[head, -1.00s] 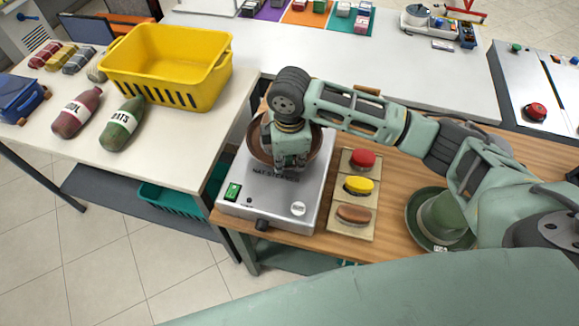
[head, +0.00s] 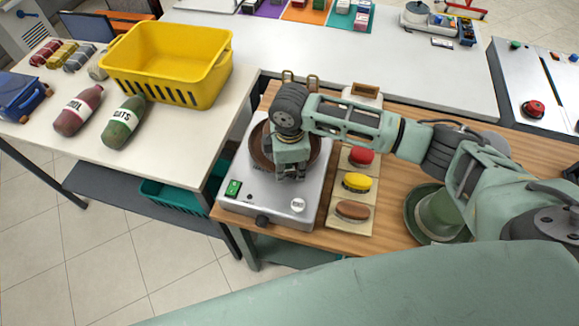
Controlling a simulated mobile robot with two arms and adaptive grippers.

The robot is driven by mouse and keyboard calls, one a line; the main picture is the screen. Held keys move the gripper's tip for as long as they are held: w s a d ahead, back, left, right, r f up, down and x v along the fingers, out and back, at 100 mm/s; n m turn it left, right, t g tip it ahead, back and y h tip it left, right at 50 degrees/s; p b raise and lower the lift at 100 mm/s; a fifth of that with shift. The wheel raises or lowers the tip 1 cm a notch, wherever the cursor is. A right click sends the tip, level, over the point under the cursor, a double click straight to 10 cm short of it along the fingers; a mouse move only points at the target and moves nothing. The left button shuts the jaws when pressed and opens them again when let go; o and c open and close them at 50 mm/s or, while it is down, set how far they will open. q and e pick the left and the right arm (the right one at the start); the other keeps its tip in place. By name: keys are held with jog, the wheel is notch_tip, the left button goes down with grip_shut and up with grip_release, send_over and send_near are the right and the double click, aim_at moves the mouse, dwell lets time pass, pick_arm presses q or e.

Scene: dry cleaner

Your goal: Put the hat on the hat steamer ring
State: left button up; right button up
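The silver hat steamer (head: 266,199) stands on the wooden-topped table, with a green switch on its front. A brown round rim (head: 257,153) shows on its top; the arm hides much of it, and I cannot tell whether it is the bare ring or a brown hat's brim. My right gripper (head: 291,176) points down over the front part of the rim, its fingers apart. I see nothing clearly between them, and contact with the rim is unclear. A green hat (head: 438,214) lies on the table to the right, partly behind my arm. My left gripper is out of view.
Red, yellow and brown brushes (head: 356,183) lie on pale mats right beside the steamer. Bare wood (head: 392,186) shows between the brushes and the green hat.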

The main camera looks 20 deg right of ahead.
jog(key=shift+r, duration=0.1)
notch_tip(320, 180, up, 12)
jog(key=b, duration=0.2)
jog(key=shift+s+b, duration=0.15)
jog(key=shift+b, duration=0.2)
